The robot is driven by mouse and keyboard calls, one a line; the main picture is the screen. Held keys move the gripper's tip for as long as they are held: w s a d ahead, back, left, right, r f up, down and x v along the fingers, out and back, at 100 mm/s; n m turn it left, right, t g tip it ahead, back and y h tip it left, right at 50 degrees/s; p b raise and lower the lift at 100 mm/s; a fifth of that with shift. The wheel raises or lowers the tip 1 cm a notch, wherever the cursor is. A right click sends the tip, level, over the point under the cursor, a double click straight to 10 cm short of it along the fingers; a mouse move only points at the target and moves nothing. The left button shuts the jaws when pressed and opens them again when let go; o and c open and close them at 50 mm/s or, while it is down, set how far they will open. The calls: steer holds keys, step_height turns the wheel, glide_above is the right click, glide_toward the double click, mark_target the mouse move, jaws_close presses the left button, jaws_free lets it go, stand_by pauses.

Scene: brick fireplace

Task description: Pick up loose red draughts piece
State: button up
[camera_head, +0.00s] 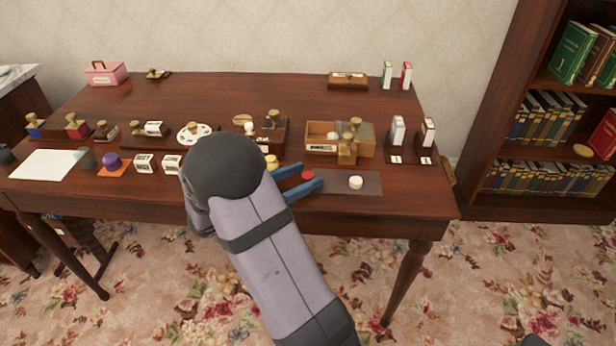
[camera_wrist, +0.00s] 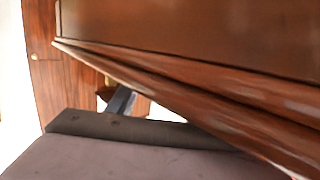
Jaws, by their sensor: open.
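A red draughts piece (camera_head: 308,175) lies at the left end of a dark grey mat (camera_head: 340,188) on the wooden table. A cream piece (camera_head: 356,182) sits on the same mat, to its right. My gripper (camera_head: 311,176) is open, its two blue fingers reaching rightward from behind my arm. In the head view the red piece shows between the fingertips. I cannot tell whether either finger touches it. The wrist view shows mostly the table's edge (camera_wrist: 180,85) and part of my own arm; the red piece is not in it.
A wooden box (camera_head: 325,141) with stamps stands behind the mat. A yellow piece (camera_head: 271,162) is just left of the fingers. Small boxes on dark stands (camera_head: 410,158) are at the right. The table's back middle is clear.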

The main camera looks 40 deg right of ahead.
steer(key=shift+c, duration=0.4)
steer(key=c, duration=1)
steer(key=shift+r, duration=0.1)
steer(key=shift+c, duration=0.3)
